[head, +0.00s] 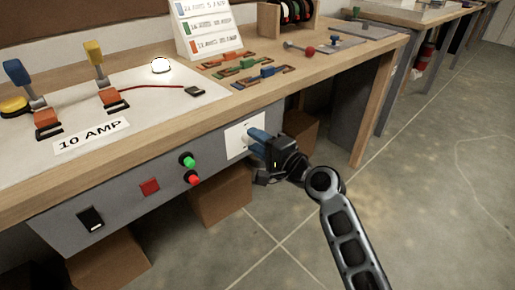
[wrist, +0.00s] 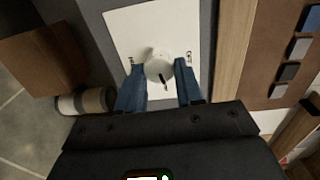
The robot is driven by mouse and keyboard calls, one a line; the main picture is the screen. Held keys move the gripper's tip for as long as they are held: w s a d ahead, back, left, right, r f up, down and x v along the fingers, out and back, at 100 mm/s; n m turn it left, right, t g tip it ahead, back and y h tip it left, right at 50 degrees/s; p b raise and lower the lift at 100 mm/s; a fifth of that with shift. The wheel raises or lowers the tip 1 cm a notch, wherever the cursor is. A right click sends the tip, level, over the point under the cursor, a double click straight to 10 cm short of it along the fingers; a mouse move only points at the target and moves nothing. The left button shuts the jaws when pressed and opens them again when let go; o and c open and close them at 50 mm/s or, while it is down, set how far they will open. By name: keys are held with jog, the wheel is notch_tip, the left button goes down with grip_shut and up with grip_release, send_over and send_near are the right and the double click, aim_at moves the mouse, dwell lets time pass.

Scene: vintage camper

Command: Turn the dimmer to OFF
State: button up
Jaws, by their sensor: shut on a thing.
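The dimmer is a round white knob (wrist: 155,66) with a dark pointer mark, on a white wall plate (wrist: 130,27). The plate also shows in the head view (head: 234,144), on the grey front panel below the bench top. My gripper (wrist: 160,70) has its two blue fingers on either side of the knob and is shut on it. In the wrist view the pointer mark faces down and slightly right. Small dark labels sit left and right of the knob, too small to read. In the head view my gripper (head: 250,138) hides the knob.
The wooden bench edge (head: 200,90) runs above the panel. Green and red buttons (head: 190,169) and a black rocker switch (head: 90,218) sit left of the plate. A lit lamp (head: 160,65) stands on the bench board. Cardboard boxes (head: 218,197) stand below. The floor at right is clear.

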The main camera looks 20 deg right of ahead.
jog(key=n+b, duration=0.2)
jog(key=n, duration=0.1)
jog(key=n+b, duration=0.1)
jog(key=shift+f+n, duration=0.25)
jog(key=shift+n, duration=0.05)
jog(key=n+b, duration=0.3)
jog(key=shift+a, duration=0.1)
jog(key=n+b, duration=0.5)
jog(key=shift+t, duration=0.3)
jog(key=shift+r+n+b, duration=0.1)
jog(key=shift+n+b, duration=0.7)
jog(key=shift+n, duration=0.5)
jog(key=shift+a, duration=0.1)
jog(key=o, duration=1)
jog(key=shift+r, duration=0.15)
jog(key=shift+o, duration=0.2)
jog(key=shift+s, duration=0.1)
